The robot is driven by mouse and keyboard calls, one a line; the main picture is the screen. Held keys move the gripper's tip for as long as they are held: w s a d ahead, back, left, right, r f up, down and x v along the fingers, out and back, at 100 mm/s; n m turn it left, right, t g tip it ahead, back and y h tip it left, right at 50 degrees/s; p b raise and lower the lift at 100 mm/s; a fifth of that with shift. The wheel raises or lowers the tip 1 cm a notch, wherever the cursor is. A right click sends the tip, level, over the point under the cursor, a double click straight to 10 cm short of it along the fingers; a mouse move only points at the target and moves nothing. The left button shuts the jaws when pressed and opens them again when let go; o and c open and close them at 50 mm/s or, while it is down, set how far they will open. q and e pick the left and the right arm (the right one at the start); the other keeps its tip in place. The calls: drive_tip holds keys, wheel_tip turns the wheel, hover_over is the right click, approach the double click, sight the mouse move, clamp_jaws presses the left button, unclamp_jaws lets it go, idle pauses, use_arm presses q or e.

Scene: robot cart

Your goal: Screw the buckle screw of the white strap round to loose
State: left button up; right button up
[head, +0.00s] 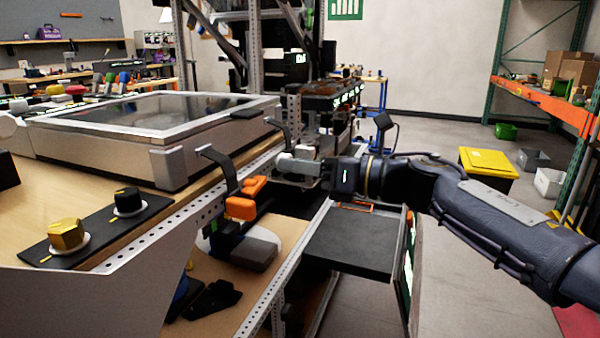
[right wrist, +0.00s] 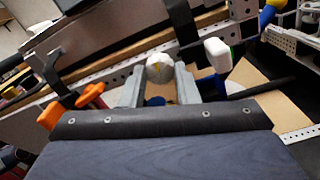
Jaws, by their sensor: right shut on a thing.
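My right gripper (head: 290,162) reaches in from the right to the side rail of the cart. In the right wrist view its two grey fingers (right wrist: 159,82) are shut on a round white screw knob (right wrist: 159,68), with a small yellowish mark on its face. A white buckle piece (right wrist: 217,55) shows just right of the fingers, by a dark strap (right wrist: 182,25); in the head view a pale piece (head: 304,152) shows by the gripper. How the knob joins the strap is hidden. My left gripper is not in view.
Orange buckle pieces (head: 241,208) hang on a dark strap left of my right gripper. A large framed case (head: 150,115) lies on the cart top. A gold knob (head: 66,235) and a black knob (head: 128,201) stand on a dark plate nearer me. Open floor (head: 440,140) lies right.

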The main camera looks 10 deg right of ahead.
drive_tip(key=shift+f+n, duration=0.1)
drive_tip(key=shift+n, duration=0.3)
drive_tip(key=o, duration=1)
drive_tip(key=shift+d, duration=0.1)
drive_tip(key=p+v, duration=0.1)
drive_tip(key=v, duration=0.6)
drive_tip(key=shift+s+d, duration=0.25)
drive_tip(key=shift+d, duration=0.05)
